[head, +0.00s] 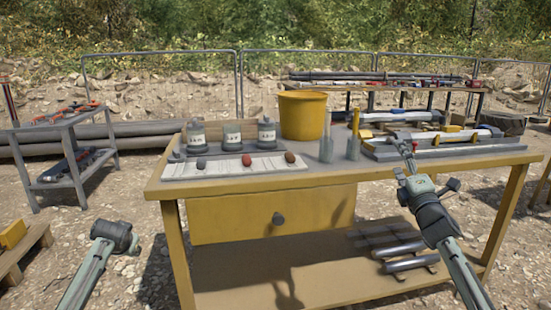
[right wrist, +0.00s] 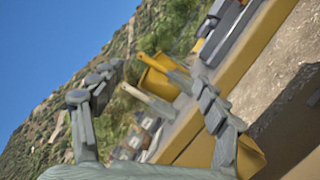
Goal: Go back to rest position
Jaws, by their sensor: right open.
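My right gripper (head: 407,150) is raised in front of the right part of the yellow work table (head: 250,183), seen against the tray with the long tool. In the right wrist view my right gripper (right wrist: 155,100) has its two fingers spread wide with nothing held between them. The yellow bucket (right wrist: 158,75) shows beyond the fingers, apart from them. Of my left arm only a link and a dark joint show at the lower left of the head view; its gripper is not seen.
The table carries a yellow bucket (head: 303,115), labelled jars (head: 233,137), a white board with small samples (head: 235,168), glass cylinders (head: 326,148) and a tray (head: 445,152). A grey tool cart (head: 65,150) stands left. Gravel ground between cart and table is open.

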